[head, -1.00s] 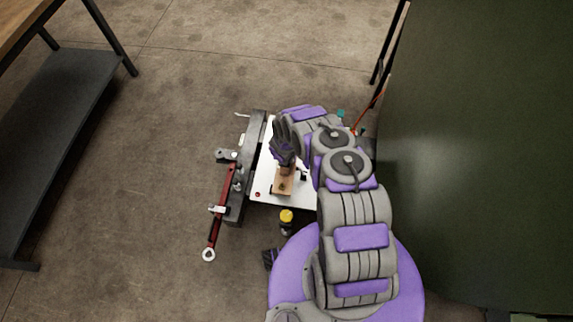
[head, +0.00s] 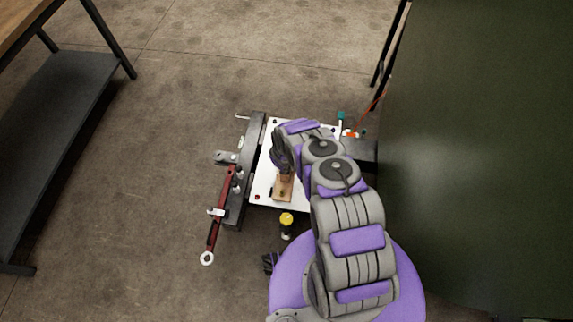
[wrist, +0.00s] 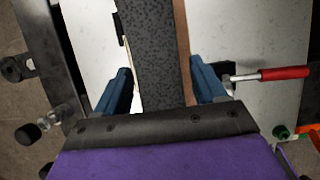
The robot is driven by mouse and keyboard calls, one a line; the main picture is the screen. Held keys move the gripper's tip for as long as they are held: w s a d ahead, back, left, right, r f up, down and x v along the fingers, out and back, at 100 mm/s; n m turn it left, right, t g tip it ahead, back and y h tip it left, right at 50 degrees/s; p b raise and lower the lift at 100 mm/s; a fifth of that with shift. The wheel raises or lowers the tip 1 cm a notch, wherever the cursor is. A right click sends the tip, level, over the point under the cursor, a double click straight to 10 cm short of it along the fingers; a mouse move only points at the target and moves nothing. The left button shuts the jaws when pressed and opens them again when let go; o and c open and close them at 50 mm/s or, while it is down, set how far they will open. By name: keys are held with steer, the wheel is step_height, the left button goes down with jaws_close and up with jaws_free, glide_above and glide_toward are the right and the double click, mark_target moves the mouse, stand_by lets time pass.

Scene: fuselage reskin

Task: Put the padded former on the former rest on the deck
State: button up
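The padded former (wrist: 163,55) has a dark speckled face and a brown wooden edge. In the wrist view it runs up between the two blue fingers of my gripper (wrist: 162,85). The right finger lies close along the wooden edge, and a thin pale gap shows beside the left finger, so the gripper looks open around it. In the head view my gripper (head: 279,158) is at the far end of a tan wooden piece (head: 284,188), apparently the former, over the white deck (head: 263,183). My arm hides the deck's right part. I cannot make out the former rest.
A dark grey beam (head: 239,192) runs along the deck's left edge, with a red-handled tool (head: 222,203) beside it. A yellow-capped item (head: 286,220) is in front. A red-handled clamp (wrist: 283,73) lies right of my gripper. A large green panel (head: 480,150) stands right.

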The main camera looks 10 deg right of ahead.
steer(key=p+v, duration=0.6)
steer(key=v, duration=0.6)
steer(key=shift+s, duration=0.1)
steer(key=w+d+r+n, duration=0.2)
steer(key=r+n, duration=0.2)
steer(key=r, duration=0.4)
steer(key=w+d+r+n+y, duration=0.1)
steer(key=w+d+r+n, duration=0.1)
steer(key=r+n, duration=0.5)
steer(key=w+d+r+n, duration=0.2)
steer(key=r, duration=0.8)
steer(key=s+r+n+g, duration=0.1)
steer(key=s+r+n, duration=0.15)
steer(key=r, duration=0.35)
steer(key=s+r+n, duration=0.2)
steer(key=r+n, duration=0.1)
steer(key=r, duration=0.4)
steer(key=s+a+r+n+g+y, duration=0.1)
steer(key=s+a+r+n+g, duration=0.25)
steer(key=s+r+n, duration=1.3)
steer(key=s+r, duration=0.1)
steer(key=s, duration=0.5)
steer(key=s+r+n+g, duration=0.1)
steer(key=s+r+n, duration=0.2)
steer(key=s, duration=0.5)
steer(key=s+r+n, duration=0.2)
steer(key=s+r, duration=0.2)
steer(key=s, duration=0.5)
steer(key=shift+a, duration=0.35)
